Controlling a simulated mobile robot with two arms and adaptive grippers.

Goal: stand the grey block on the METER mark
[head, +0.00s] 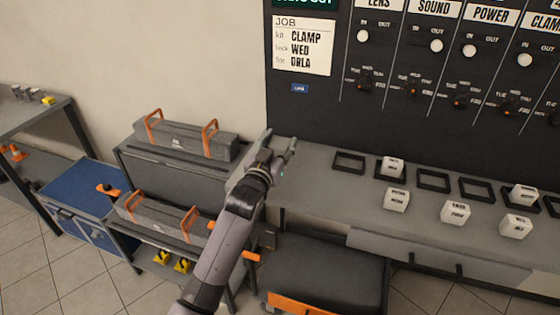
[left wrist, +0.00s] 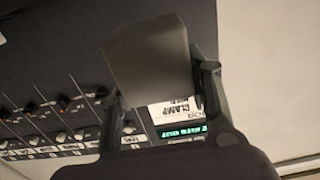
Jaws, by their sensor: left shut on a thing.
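My left gripper (head: 276,158) is over the left end of the long grey bench. In the left wrist view its two fingers are shut on a plain dark grey block (left wrist: 147,60), which sticks out beyond the fingertips. In the head view the block is hard to tell apart from the gripper. I cannot read a METER label anywhere. Several black square frames lie in a row on the bench, the leftmost frame (head: 350,162) empty. My right gripper is not in view.
White lettered cubes stand on the bench, one of them (head: 397,199) in front of the frames. A dark panel (head: 420,120) with knobs rises behind. Grey cases with orange handles (head: 185,140) sit at the left. A padded dark stool (head: 325,270) stands before the bench.

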